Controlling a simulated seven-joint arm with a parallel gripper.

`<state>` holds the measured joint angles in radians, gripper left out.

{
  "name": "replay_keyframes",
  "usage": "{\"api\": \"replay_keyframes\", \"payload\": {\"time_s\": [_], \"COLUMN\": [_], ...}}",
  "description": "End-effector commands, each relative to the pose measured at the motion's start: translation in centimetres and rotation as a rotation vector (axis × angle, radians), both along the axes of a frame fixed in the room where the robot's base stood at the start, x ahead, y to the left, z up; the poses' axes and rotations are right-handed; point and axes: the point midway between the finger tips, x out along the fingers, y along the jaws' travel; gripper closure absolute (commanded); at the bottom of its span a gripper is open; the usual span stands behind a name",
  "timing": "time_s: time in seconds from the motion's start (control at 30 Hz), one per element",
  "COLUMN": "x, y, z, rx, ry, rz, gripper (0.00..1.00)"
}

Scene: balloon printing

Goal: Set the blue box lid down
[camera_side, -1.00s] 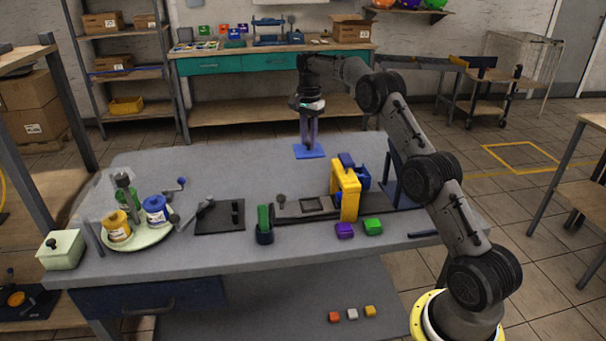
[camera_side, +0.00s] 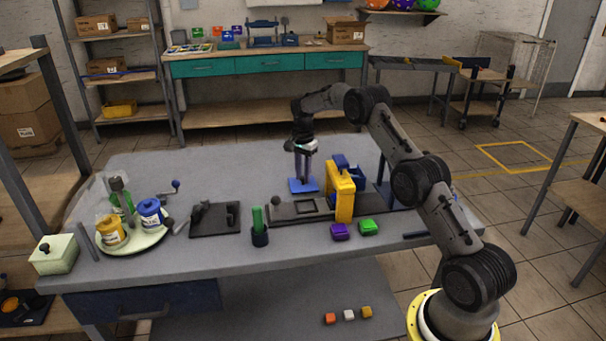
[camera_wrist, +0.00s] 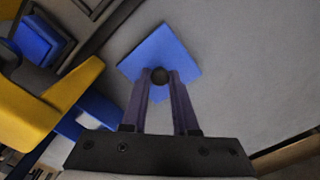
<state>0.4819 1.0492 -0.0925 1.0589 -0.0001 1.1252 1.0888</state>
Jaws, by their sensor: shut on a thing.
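The blue box lid (camera_side: 303,186) is a flat blue square with a dark round knob (camera_wrist: 159,75) at its middle. My gripper (camera_side: 303,170) points down and is shut on the knob. In the wrist view the lid (camera_wrist: 172,48) shows beyond the two fingertips (camera_wrist: 160,80), with the knob between them.
A yellow and blue press (camera_side: 343,192) stands close to the right of the lid, on a dark base. A round tray (camera_side: 135,245) holds jars at left. The table's back left is clear.

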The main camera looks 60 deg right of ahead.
Motion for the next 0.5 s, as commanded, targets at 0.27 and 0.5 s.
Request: {"api": "replay_keyframes", "payload": {"time_s": [0.27,0.5], "x": [0.0,0.0], "y": [0.0,0.0], "z": [-0.29,-0.26], "rx": [0.0,0.0], "ry": [0.001,0.0], "rz": [0.0,0.0], "gripper": [0.71,0.43]}}
